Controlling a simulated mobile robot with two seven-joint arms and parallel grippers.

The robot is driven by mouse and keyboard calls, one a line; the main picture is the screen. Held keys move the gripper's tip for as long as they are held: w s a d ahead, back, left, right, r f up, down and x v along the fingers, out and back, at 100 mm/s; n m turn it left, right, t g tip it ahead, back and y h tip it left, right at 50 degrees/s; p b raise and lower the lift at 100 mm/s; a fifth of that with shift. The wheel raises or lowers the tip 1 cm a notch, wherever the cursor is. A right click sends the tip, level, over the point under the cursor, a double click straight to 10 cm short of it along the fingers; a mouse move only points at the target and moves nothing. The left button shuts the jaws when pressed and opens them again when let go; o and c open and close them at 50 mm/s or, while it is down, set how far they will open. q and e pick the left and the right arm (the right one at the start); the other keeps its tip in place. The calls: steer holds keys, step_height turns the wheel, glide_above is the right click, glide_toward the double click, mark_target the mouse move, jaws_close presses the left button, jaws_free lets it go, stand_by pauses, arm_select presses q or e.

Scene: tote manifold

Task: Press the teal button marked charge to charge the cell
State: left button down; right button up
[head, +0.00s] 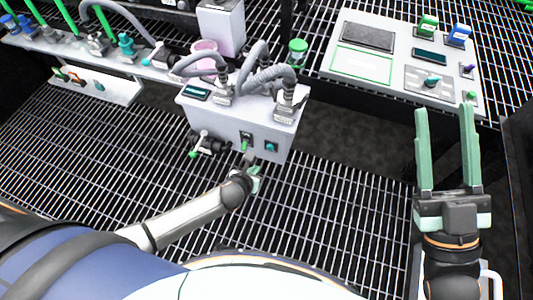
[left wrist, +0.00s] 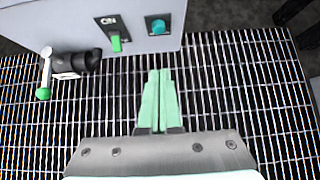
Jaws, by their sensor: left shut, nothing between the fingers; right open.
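The teal button (head: 270,147) is on the front face of a grey box (head: 225,121), right of a black switch plate. It also shows in the left wrist view (left wrist: 158,27), on a small dark square plate; no charge marking is readable. A green switch (left wrist: 116,43) under the letters ON sits left of it. My left gripper (head: 252,166) is shut and empty, just in front of the box and below the button. In the left wrist view its fingertips (left wrist: 159,72) are apart from the button. My right gripper (head: 443,112) is open and empty at the right. No cell is clearly identifiable.
A valve with a green-tipped lever (head: 204,143) sticks out left of the switch. Grey hoses (head: 268,76) rise from the box top. A light panel (head: 402,62) with controls stands at the back right. Metal grating (head: 330,200) lies open between the arms.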

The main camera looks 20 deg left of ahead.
mark_target(270, 148)
arm_select(q)
steer(key=w+r+b+x, duration=0.2)
steer(key=b+x, duration=0.5)
steer(key=x, duration=0.5)
arm_select(e)
steer(key=s+f+n+y, duration=0.1)
steer(key=f+y, duration=0.1)
steer(key=s+a+f+y, duration=0.1)
steer(key=shift+s+f+n+y, duration=0.4)
